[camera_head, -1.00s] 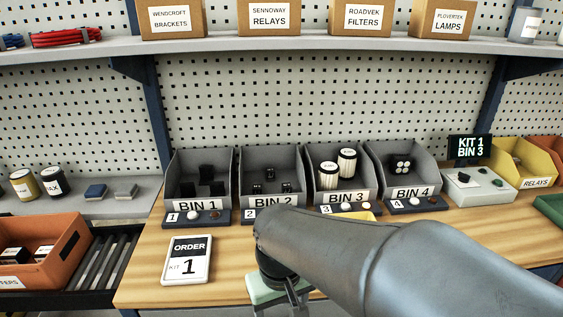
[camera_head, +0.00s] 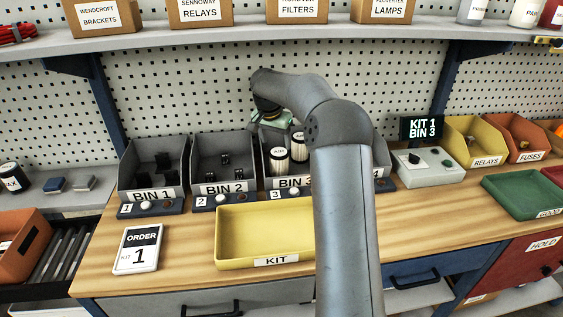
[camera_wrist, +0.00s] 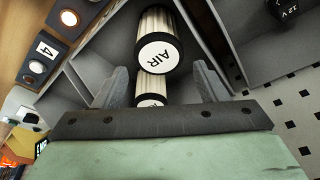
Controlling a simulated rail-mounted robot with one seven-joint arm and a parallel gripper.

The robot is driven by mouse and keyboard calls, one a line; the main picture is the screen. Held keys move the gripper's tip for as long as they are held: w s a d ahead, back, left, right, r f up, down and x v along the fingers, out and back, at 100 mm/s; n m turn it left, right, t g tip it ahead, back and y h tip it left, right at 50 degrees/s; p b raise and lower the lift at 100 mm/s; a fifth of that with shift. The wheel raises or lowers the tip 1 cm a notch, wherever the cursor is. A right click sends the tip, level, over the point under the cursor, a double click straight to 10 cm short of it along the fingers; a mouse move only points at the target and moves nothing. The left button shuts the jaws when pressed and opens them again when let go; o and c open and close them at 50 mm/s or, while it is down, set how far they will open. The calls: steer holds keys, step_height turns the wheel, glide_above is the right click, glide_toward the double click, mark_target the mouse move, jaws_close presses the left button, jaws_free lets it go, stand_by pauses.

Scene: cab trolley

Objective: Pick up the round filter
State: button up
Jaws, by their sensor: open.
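Two round pale, ribbed filters with dark end caps stand in bin 3 (camera_head: 285,183). The front filter (camera_head: 277,157) is left of the rear filter (camera_head: 298,146), which my arm partly covers. In the wrist view one filter (camera_wrist: 158,48) shows its white AIR label large, and the other filter (camera_wrist: 150,88) shows below it. My gripper (camera_wrist: 164,82) is open and empty, its fingers on either side of the filters in that view. I cannot tell how far the fingertips are from them. In the head view its green body hangs above the back of bin 3.
Bin 1 (camera_head: 153,194) and bin 2 (camera_head: 221,187) hold dark parts to the left. My arm covers much of bin 4. A yellow kit tray (camera_head: 230,262) lies empty in front. The display (camera_head: 422,128) reads KIT 1 BIN 3. A pegboard (camera_head: 190,95) stands behind.

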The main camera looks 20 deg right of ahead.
mark_target(280, 158)
steer(key=p+x, duration=0.2)
steer(key=x, duration=0.7)
steer(key=shift+s+d+f+p, duration=0.1)
steer(key=shift+f+p, duration=0.05)
steer(key=shift+p, duration=0.2)
steer(key=shift+c, duration=0.4)
steer(key=c, duration=0.6)
